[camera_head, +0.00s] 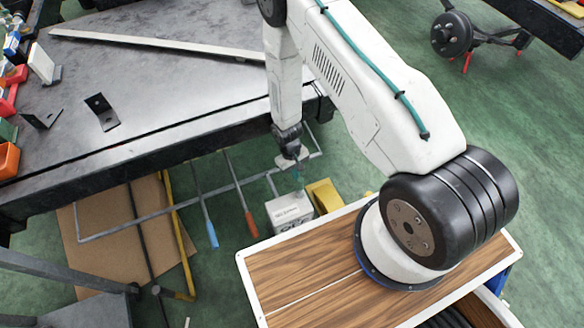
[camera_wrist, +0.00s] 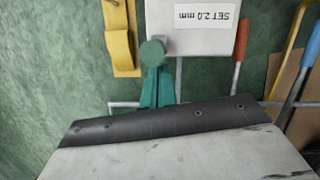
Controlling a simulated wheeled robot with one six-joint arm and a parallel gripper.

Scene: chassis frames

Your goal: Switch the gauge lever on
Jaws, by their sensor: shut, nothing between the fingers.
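A white box (camera_head: 289,211) labelled "SET 2.0 mm" stands below the bench edge in the head view. In the wrist view the white box (camera_wrist: 195,35) is at the top, its label upside down. A round green knob (camera_wrist: 152,53), which looks like the lever's end, sits at the box's lower left corner. My gripper (camera_wrist: 157,88) has teal fingers, shut and empty, just below the knob in the picture. I cannot tell whether they touch it. In the head view my gripper (camera_head: 297,174) is just above the box, and the knob cannot be made out.
A yellow block (camera_head: 324,196) stands right of the box. A grey rail frame (camera_head: 150,220) holds rods with a blue grip (camera_head: 211,234) and an orange grip (camera_head: 251,225). The dark bench (camera_head: 180,90) lies behind. A wood-topped surface (camera_head: 310,275) is in front.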

